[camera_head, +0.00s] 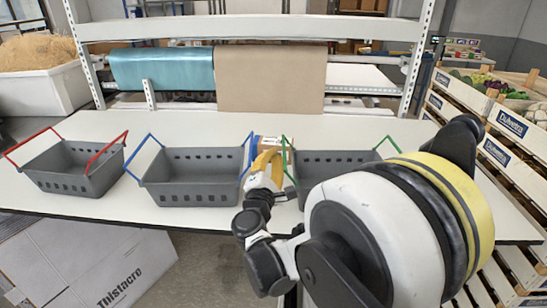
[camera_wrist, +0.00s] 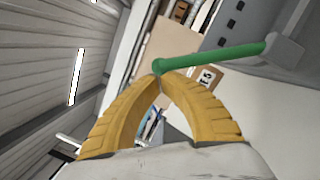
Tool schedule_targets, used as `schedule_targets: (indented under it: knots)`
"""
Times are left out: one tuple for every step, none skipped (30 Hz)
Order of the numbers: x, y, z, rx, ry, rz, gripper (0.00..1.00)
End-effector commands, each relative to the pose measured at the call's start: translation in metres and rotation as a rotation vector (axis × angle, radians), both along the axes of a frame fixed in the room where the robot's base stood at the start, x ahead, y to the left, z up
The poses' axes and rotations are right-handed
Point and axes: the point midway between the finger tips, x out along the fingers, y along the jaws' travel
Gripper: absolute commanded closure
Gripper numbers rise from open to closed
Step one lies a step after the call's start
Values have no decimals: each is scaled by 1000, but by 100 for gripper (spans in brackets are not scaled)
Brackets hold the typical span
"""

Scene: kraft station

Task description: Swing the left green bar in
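The grey basket (camera_head: 335,158) with green bars stands on the right of the white table, partly hidden behind my arm. Its left green bar (camera_head: 284,153) leans outward to the left, and its right green bar (camera_head: 390,144) leans outward to the right. My yellow gripper (camera_head: 270,157) is just left of the left green bar. In the wrist view the fingertips (camera_wrist: 158,75) meet and look shut, right at the rounded end of the green bar (camera_wrist: 215,56). The bar does not appear between the fingers; whether the tips touch it I cannot tell.
A grey basket with blue bars (camera_head: 190,175) stands close to the left of my gripper. A grey basket with red bars (camera_head: 72,170) is farther left. A small box (camera_head: 262,142) sits behind my gripper. Paper rolls on a rack (camera_head: 270,78) are at the back; vegetable crates (camera_head: 510,150) are at the right.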

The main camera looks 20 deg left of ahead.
Motion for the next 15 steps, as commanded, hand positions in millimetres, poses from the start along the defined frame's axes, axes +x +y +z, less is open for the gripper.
schedule_targets:
  knots:
    - [0,0,1,4,1,0,100]
    - [0,0,1,9,3,0,100]
    - [0,-1,2,17,5,0,100]
    - [0,-1,2,25,9,0,100]
    - [0,-1,3,33,11,0,100]
    - [1,-2,3,41,14,0,100]
    - [1,-2,4,46,15,0,100]
    - [1,-2,4,49,16,0,100]
    - [1,-2,4,54,18,0,100]
    - [1,-2,4,58,19,0,100]
    - [1,-3,5,62,20,0,100]
    - [1,-3,5,68,22,0,100]
    - [1,-3,5,72,23,0,100]
    - [1,-3,6,75,24,0,100]
    - [1,-4,6,82,26,-1,100]
